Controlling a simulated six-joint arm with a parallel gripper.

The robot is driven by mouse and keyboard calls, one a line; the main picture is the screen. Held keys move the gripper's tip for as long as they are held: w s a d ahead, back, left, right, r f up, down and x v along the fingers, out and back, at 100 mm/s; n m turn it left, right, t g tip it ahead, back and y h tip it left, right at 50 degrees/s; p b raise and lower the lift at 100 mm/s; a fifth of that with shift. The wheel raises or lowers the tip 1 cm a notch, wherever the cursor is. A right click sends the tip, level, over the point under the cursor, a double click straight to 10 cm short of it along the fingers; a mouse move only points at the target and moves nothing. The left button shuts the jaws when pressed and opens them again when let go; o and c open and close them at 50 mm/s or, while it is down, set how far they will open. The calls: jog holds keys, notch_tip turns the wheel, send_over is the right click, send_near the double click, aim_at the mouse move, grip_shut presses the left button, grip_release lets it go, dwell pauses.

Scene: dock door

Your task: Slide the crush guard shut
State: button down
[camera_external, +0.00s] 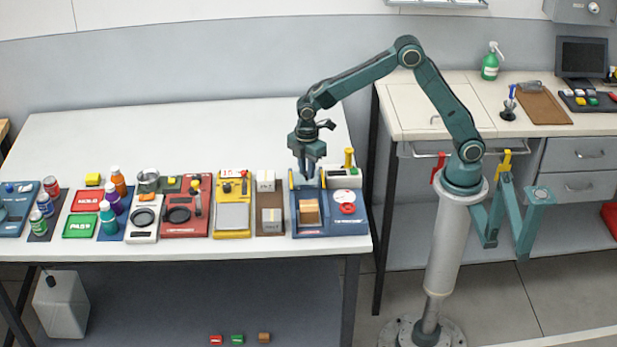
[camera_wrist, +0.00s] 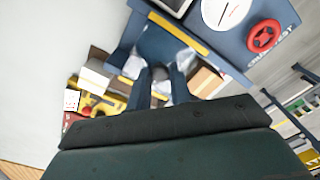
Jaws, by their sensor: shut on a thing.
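The blue station (camera_external: 335,228) with the crush guard stands at the right end of the white table. A brown carton (camera_external: 309,213) sits in its bay; it also shows in the wrist view (camera_wrist: 206,82). The crush guard (camera_wrist: 187,60) looks like a clear panel, partly hidden by my fingers. My gripper (camera_external: 308,178) points down at the back of the bay, behind the carton. In the wrist view my gripper (camera_wrist: 160,75) is shut on a part of the guard. The gripped part is mostly hidden, and how far the guard stands open is unclear.
A brown tray with boxes (camera_external: 270,222) and a yellow device (camera_external: 233,215) stand close on the left. The table's back is clear.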

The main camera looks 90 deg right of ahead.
jog(key=a, duration=0.9)
jog(key=shift+a, duration=0.3)
jog(key=c, duration=1.3)
grip_release()
jog(key=shift+o, duration=0.2)
jog(key=shift+r, duration=0.15)
jog(key=shift+d+r, duration=0.1)
jog(key=shift+r, duration=0.15)
notch_tip(320, 180, up, 13)
jog(key=shift+s+r, duration=0.1)
jog(key=shift+r, duration=0.05)
